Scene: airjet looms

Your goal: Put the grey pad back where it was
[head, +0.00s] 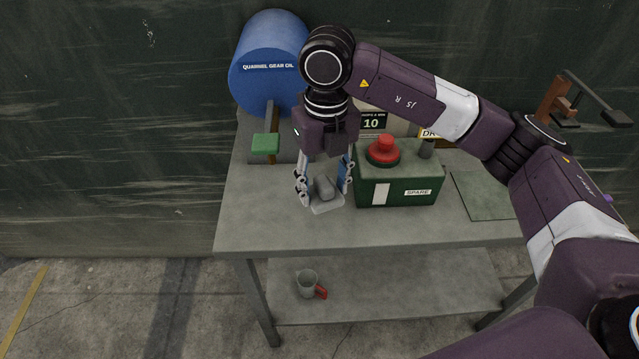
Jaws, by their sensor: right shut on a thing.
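The grey pad (327,206) is a light, flat piece with a darker rounded grey part on top. It is near the front left of the grey table. My right gripper (325,188) points down over it, with one finger on each side, and is shut on it. I cannot tell whether the pad touches the tabletop or is slightly above it. My left gripper is out of view.
Close right stands a green box (398,190) with a red button and a SPARE label. A flat grey-green mat (483,196) lies right. A mug (307,284) is on the lower shelf.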

